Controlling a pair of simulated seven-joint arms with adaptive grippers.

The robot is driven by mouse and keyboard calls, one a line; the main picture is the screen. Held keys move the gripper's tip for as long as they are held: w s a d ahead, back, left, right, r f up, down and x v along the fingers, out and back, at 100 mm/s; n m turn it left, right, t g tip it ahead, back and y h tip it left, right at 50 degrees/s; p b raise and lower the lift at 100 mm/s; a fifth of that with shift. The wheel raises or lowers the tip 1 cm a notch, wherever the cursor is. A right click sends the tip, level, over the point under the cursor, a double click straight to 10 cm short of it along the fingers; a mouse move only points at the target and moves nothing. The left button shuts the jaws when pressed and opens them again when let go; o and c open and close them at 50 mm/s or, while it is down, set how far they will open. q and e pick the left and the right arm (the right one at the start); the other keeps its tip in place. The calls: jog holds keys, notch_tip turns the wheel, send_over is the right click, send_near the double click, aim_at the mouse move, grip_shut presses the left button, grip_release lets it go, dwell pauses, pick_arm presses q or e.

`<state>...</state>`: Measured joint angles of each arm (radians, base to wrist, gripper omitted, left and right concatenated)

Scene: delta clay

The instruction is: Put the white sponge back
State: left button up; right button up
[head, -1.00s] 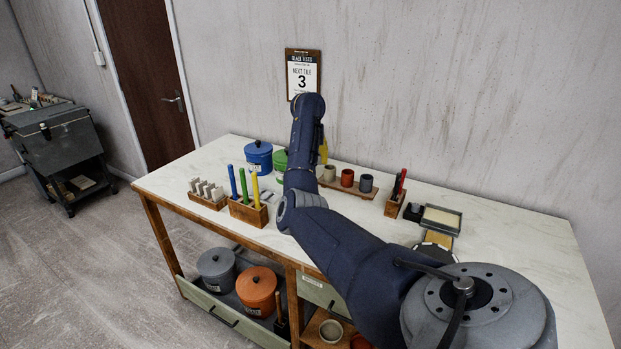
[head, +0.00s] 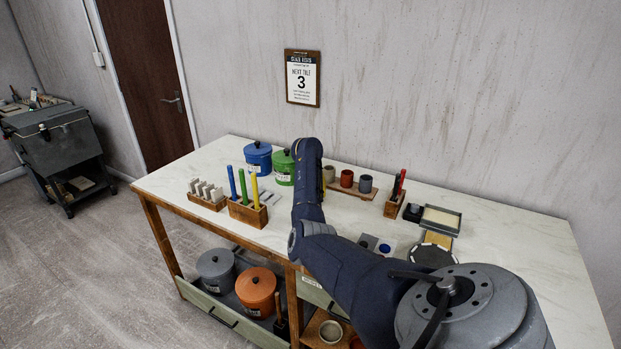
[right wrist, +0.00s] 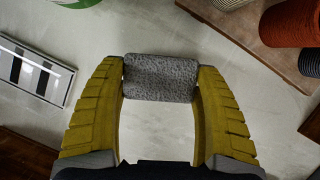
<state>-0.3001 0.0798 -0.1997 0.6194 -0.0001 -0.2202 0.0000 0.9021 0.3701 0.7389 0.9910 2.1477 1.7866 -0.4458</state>
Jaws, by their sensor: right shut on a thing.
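My right gripper (right wrist: 161,80) is shut on a grey, speckled sponge-like block (right wrist: 160,84), held crosswise between its two yellow fingertips in the right wrist view. The block looks grey rather than white. In the head view my right arm hides the block and nearly all of the gripper. A shallow grey tray (head: 457,229) with a cream, flat surface inside lies at the right of the bench; I cannot tell what it holds. My left gripper is not in view.
The bench (head: 540,250) carries a blue pot (head: 258,159), a green pot (head: 284,168), a wooden rack with coloured sticks (head: 248,213), a board with small cups (head: 347,180) and a wooden tool holder (head: 394,203). The right end is clear.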

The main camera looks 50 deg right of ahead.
jog(key=shift+f, duration=0.85)
jog(key=shift+f, duration=0.1)
jog(key=o, duration=1.1)
jog(key=shift+o, duration=0.2)
jog(key=v, duration=1.2)
